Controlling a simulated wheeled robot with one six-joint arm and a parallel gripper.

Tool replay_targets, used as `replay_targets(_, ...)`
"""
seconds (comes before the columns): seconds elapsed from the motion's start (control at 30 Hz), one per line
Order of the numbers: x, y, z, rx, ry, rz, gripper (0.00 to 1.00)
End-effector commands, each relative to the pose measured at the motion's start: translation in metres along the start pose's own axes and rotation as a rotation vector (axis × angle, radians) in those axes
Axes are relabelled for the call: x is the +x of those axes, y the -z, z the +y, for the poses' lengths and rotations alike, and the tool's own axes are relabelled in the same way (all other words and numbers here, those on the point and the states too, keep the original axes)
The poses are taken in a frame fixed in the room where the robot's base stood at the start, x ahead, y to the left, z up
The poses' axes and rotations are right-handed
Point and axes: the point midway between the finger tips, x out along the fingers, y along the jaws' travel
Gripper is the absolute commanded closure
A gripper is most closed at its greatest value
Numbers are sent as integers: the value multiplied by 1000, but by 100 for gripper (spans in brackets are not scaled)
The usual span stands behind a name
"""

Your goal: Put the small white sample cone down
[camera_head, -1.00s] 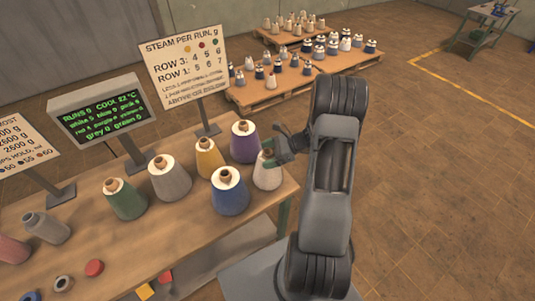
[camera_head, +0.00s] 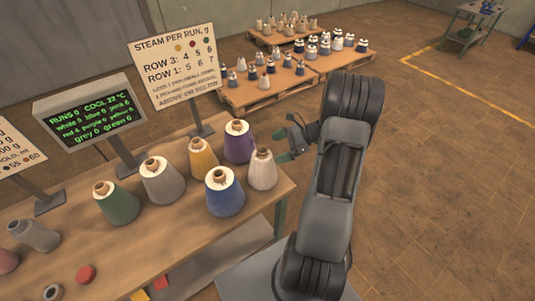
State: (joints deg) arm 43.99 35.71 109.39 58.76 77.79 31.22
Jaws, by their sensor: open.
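The small white sample cone (camera_head: 263,171) stands upright at the right end of the wooden table (camera_head: 183,239), beside the blue cone (camera_head: 225,193) and in front of the purple cone (camera_head: 239,143). Its brown tube top shows. My gripper (camera_head: 282,146) is open and empty, with green-tipped fingers, just up and to the right of the white cone. It appears apart from the cone.
Yellow (camera_head: 203,159), grey (camera_head: 162,183) and green (camera_head: 117,204) cones stand close by on the table. A green-text display (camera_head: 90,112) and a steam sign (camera_head: 177,66) rise behind them. Pallets of cones (camera_head: 294,82) stand beyond. Open floor lies right.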

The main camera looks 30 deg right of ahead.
Motion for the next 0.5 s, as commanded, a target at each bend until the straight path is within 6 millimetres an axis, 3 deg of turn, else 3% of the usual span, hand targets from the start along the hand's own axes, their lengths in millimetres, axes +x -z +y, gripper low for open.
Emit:
replay_targets(0.1,-20,2,-1,-2,3,0,0)
replay_targets(0.3,-43,0,0,-3,1,1,0)
replay_targets(0.4,-44,-8,2,-33,-19,22,0)
replay_targets(0.5,-35,-30,12,-138,-81,97,0)
